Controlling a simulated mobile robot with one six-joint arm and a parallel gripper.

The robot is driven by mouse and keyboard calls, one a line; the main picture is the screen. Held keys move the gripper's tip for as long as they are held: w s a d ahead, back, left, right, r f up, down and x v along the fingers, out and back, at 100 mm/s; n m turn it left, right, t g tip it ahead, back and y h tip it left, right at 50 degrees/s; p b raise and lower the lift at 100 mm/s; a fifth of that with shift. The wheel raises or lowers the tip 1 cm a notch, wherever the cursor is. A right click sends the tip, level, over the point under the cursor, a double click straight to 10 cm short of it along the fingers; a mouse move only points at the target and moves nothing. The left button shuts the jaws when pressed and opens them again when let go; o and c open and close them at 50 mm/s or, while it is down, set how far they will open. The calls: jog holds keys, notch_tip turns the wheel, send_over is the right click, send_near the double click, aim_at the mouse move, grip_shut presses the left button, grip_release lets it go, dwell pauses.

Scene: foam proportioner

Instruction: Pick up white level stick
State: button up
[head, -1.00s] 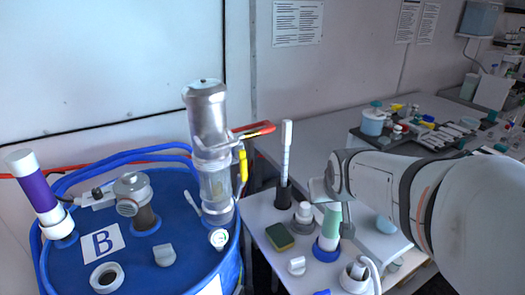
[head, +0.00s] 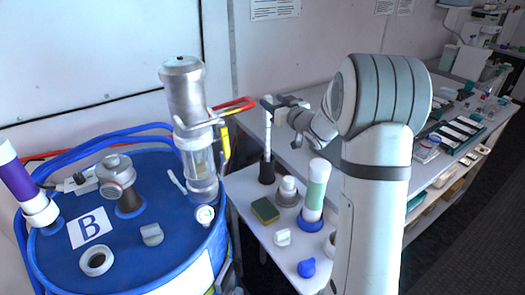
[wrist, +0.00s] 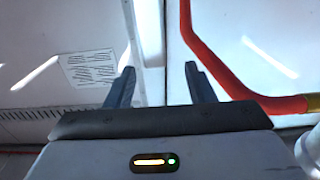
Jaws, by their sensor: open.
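The white level stick (head: 267,136) stands upright in a black holder (head: 266,172) on the small white table, beside the blue drum. My gripper (head: 273,104) is at the stick's upper end, reaching from the right with its fingers close to it. In the wrist view my gripper (wrist: 160,80) shows two dark fingers spread apart. A pale vertical strip shows between them; I cannot tell whether it is the stick or the wall behind. The gripper is open and not closed on the stick.
A green-and-white bottle (head: 316,188), a grey fitting (head: 288,190) and a sponge (head: 265,210) stand near the holder.

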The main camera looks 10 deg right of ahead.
aim_at(270, 100)
jog(key=x, duration=0.2)
jog(key=p+x, duration=0.1)
jog(key=x, duration=0.1)
jog(key=p+x, duration=0.1)
jog(key=x, duration=0.1)
jog(key=shift+w+d+f, duration=0.1)
jog(key=shift+d+f, duration=0.05)
jog(key=shift+f, duration=0.15)
grip_shut()
